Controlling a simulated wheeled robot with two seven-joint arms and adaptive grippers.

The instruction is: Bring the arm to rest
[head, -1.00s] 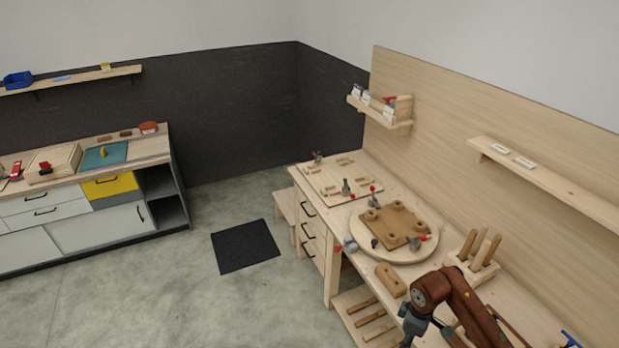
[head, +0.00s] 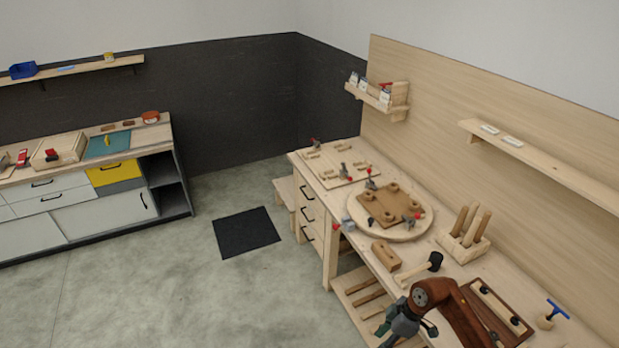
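My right arm, reddish brown, comes in from the bottom right of the head view, over the front of the workbench (head: 455,262). Its grey-green gripper (head: 402,326) hangs at the bench's front edge, low in the picture. No object shows in it, but the fingertips are too small and partly hidden to tell whether they are open or shut. My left gripper is not in view.
Near my arm on the bench lie a black-headed mallet (head: 423,266), a wooden block (head: 386,256), a dark wooden tray (head: 497,308) and a blue-handled tool (head: 553,312). A round turntable (head: 390,231) stands farther back. The floor to the left is clear around a black mat (head: 246,232).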

